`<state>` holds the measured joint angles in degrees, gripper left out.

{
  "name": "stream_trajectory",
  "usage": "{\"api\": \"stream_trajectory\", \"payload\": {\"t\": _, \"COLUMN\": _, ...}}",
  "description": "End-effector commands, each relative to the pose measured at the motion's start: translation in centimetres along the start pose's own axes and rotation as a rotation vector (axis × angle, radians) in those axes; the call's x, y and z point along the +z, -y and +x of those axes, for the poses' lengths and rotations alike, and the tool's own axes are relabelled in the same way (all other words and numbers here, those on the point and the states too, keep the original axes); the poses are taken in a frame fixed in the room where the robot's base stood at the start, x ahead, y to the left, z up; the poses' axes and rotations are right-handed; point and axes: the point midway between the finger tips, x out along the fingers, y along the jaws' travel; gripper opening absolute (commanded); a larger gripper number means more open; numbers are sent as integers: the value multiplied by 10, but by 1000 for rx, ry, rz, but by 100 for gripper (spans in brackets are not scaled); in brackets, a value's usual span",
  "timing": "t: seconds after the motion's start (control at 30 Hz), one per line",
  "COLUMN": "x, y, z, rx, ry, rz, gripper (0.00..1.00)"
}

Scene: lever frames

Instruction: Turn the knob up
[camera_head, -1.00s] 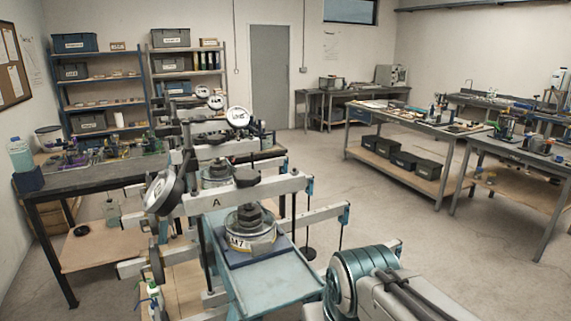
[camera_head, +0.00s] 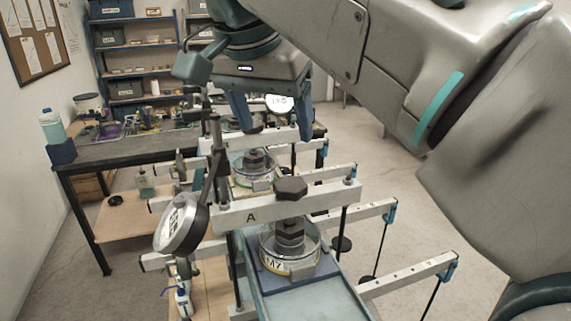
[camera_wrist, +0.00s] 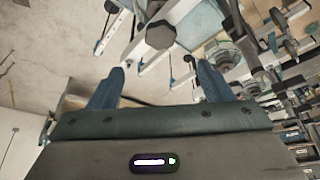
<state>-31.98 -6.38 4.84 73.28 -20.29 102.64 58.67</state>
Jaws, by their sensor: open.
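The dark many-sided knob (camera_head: 290,188) sits on top of the white crossbeam marked A (camera_head: 250,216). In the wrist view a dark faceted knob (camera_wrist: 160,35) lies beyond the fingertips, between their lines. My gripper (camera_head: 270,115) points down, open and empty, above and behind the knob in the head view. Its two blue fingers also show spread in the wrist view (camera_wrist: 158,82). They look apart from the knob. Under the beam stands a dark stepped stack (camera_head: 290,236) in a round dish labelled M7 (camera_head: 290,262).
A round dial gauge (camera_head: 181,224) hangs at the beam's left. Similar lever frames stand behind, with another dial (camera_head: 280,104). Long perforated arms (camera_head: 405,276) with hanging rods reach right. A dark-topped bench (camera_head: 110,155) stands at the left. Floor at right is open.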

Motion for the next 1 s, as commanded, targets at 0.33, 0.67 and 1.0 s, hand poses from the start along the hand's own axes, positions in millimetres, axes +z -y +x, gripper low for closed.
{"api": "stream_trajectory", "payload": {"t": 0.33, "x": 0, "y": 1, "z": 28, "rx": 5, "ry": -1, "rz": 16, "gripper": 73}}
{"api": "stream_trajectory", "payload": {"t": 0.67, "x": 0, "y": 1, "z": 90, "rx": 5, "ry": 0, "rz": 13, "gripper": 73}}
{"api": "stream_trajectory", "payload": {"t": 1.0, "x": 0, "y": 1, "z": 130, "rx": 2, "ry": -1, "rz": 14, "gripper": 73}}
